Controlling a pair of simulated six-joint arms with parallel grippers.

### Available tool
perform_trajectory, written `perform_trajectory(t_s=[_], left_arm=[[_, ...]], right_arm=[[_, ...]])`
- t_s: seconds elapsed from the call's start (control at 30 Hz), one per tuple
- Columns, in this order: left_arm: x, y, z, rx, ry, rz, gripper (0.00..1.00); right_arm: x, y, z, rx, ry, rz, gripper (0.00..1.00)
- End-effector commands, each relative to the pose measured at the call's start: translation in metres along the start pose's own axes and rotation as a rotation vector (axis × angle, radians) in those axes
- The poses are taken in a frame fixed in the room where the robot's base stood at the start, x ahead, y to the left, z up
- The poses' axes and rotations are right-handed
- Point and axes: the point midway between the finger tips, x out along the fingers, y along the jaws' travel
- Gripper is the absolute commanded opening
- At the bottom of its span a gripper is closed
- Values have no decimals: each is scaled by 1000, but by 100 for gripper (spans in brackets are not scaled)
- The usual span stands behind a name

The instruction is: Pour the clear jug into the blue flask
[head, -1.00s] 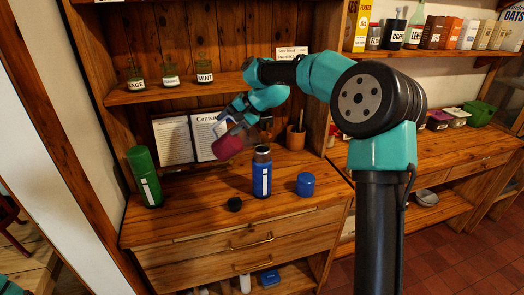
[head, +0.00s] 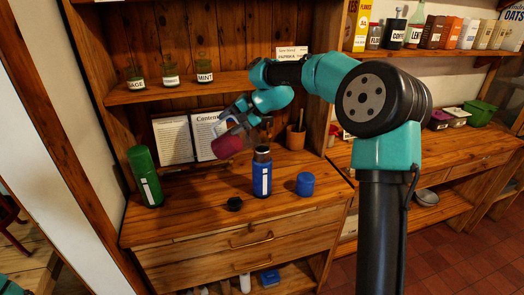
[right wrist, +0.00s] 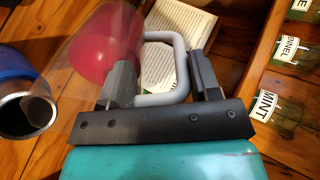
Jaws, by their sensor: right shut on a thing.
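The clear jug (head: 228,146) holds dark red liquid and hangs tilted above the desk, up and left of the blue flask. In the right wrist view, the jug (right wrist: 103,45) has a grey loop handle (right wrist: 180,62). My right gripper (right wrist: 163,85) is shut on that handle. The blue flask (head: 262,178) stands upright and uncapped on the desk, with a white mark on its side. Its open mouth (right wrist: 38,111) shows at the left of the right wrist view, and the jug's clear edge overlaps it there. No stream shows. My left gripper is out of view.
A green flask (head: 145,178) stands at the left of the desk. A small black cap (head: 235,204) and a blue lidded pot (head: 305,184) flank the blue flask. An open book (head: 175,140) and a pencil cup (head: 296,138) stand behind. Labelled jars (head: 204,73) line the shelf above.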

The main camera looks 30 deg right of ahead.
Motion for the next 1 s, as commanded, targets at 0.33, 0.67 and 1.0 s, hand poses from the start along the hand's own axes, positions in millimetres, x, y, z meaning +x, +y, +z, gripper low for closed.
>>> perform_trajectory(t_s=[0.33, 0.67, 1.0], left_arm=[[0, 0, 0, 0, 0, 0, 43], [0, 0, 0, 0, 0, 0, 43], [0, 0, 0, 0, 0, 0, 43]], right_arm=[[-3, -1, 0, 0, 1, -23, 7], [-6, -2, 0, 0, 1, -40, 7], [-7, -2, 0, 0, 1, -53, 7]])
